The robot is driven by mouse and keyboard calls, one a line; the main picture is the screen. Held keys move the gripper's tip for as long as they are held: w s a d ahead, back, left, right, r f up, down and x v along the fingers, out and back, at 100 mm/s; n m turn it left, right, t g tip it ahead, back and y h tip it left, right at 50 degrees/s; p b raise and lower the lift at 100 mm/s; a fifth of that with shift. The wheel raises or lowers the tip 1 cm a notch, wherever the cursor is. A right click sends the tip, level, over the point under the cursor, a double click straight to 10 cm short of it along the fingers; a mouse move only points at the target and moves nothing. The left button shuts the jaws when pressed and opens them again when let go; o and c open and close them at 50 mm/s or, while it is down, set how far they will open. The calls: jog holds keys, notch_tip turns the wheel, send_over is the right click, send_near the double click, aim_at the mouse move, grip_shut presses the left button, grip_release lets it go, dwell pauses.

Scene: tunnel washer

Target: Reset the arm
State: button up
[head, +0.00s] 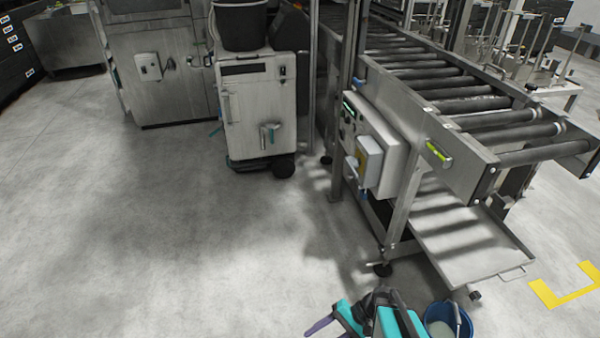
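Part of my arm shows at the bottom edge of the head view, as teal and black links just left of a blue bucket. A dark purple-grey finger-like piece at its left end seems to belong to my gripper (322,327). The picture's lower edge cuts off the rest, so I cannot tell whether the gripper is open or shut. I see nothing held in the part that shows.
The blue bucket (441,322) is close to my arm's right side. A roller conveyor (465,170) with a control box (368,160) and a drip tray (465,245) stands at right. A white wheeled cabinet (258,110) stands behind. The left floor is clear.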

jog(key=s+n+g+h+p, duration=0.3)
jog(key=s+h+p, duration=0.15)
jog(key=s, duration=0.45)
jog(key=s+d+f+n+h, duration=0.1)
jog(key=d+h, duration=0.4)
jog(key=d, duration=0.5)
jog(key=shift+s+d+f+t+b, duration=0.35)
jog(key=shift+f+t+b, duration=0.1)
jog(key=shift+f, duration=0.4)
